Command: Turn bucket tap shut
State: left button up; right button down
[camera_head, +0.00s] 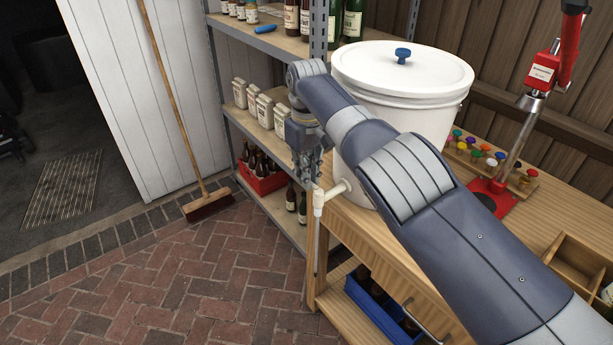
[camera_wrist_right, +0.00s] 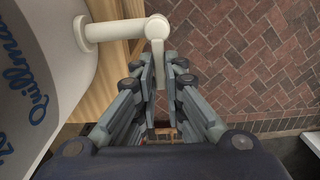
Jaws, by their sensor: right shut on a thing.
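The white bucket (camera_head: 402,115) stands on the wooden bench with its lid on. Its white tap (camera_head: 331,194) sticks out to the left near the bucket's base, with a spout hanging past the bench edge. My right gripper (camera_head: 313,178) is at the tap from above. In the right wrist view the tap (camera_wrist_right: 110,31) runs across from the bucket (camera_wrist_right: 45,75) to its valve body. The tap's handle (camera_wrist_right: 158,58) lies between the fingers of my right gripper (camera_wrist_right: 160,75), which is shut on it. My left gripper is not in view.
A red capping tool (camera_head: 491,195) and a rack of coloured caps (camera_head: 500,160) are on the bench at right. A metal shelf with bottles stands behind my gripper. A blue crate (camera_head: 373,312) is under the bench. The brick floor at left is clear, with a broom (camera_head: 208,203).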

jog(key=c, duration=1.7)
grip_release()
